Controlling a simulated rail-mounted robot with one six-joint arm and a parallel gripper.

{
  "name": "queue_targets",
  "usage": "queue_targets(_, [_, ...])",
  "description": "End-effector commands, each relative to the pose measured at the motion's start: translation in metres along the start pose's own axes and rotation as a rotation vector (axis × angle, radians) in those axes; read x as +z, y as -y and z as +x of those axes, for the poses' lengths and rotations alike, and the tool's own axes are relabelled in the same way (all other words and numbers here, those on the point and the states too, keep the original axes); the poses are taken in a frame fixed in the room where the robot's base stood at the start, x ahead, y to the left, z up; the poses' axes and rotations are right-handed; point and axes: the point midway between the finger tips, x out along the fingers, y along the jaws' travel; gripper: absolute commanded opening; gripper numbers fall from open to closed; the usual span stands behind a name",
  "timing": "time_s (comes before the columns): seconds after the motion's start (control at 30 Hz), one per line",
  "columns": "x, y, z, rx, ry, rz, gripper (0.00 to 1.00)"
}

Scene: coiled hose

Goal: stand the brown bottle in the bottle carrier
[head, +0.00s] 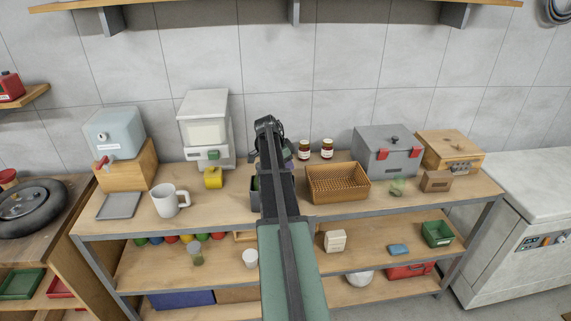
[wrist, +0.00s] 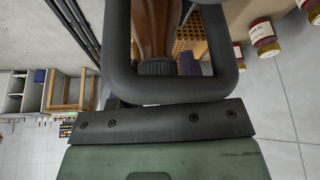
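In the wrist view a brown bottle (wrist: 155,28) shows at the top centre, with a dark ribbed cap (wrist: 157,68) towards the camera. A thick black loop of my gripper's mount crosses in front of it. In the head view my gripper (head: 268,125) is at the far end of my arm, above the back of the table; the bottle is hidden there. A dark grey box (head: 256,196), apparently the bottle carrier, stands on the table below, mostly hidden behind my arm. The fingertips and any contact with the bottle cannot be made out.
A brown wicker basket (head: 338,184) stands right of the carrier, with two small jars (head: 327,148) behind it. A yellow object (head: 213,178) and a white mug (head: 170,200) are to the left. A grey box (head: 387,152) with red latches stands further right. A tiled wall (head: 330,80) closes the back.

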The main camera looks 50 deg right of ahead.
Motion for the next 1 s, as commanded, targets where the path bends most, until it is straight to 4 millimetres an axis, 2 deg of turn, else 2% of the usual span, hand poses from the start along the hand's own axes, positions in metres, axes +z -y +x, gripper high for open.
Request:
queue_targets(0.03, [0.001, -0.001, 0.000, 0.002, 0.001, -0.001, 0.49])
queue_targets(0.13, [0.001, -0.001, 0.001, 0.002, 0.001, -0.001, 0.63])
queue_targets(0.37, [0.000, -0.001, -0.001, 0.002, 0.001, -0.001, 0.63])
queue_targets(0.47, [-0.003, -0.001, -0.008, 0.002, 0.001, -0.001, 0.63])
queue_targets(0.57, [-0.007, -0.001, -0.025, 0.001, 0.001, -0.002, 0.63])
queue_targets(0.9, [-0.009, -0.001, -0.119, 0.001, 0.001, -0.002, 0.63])
queue_targets(1.0, [-0.007, -0.001, -0.132, 0.002, 0.001, -0.001, 0.63])
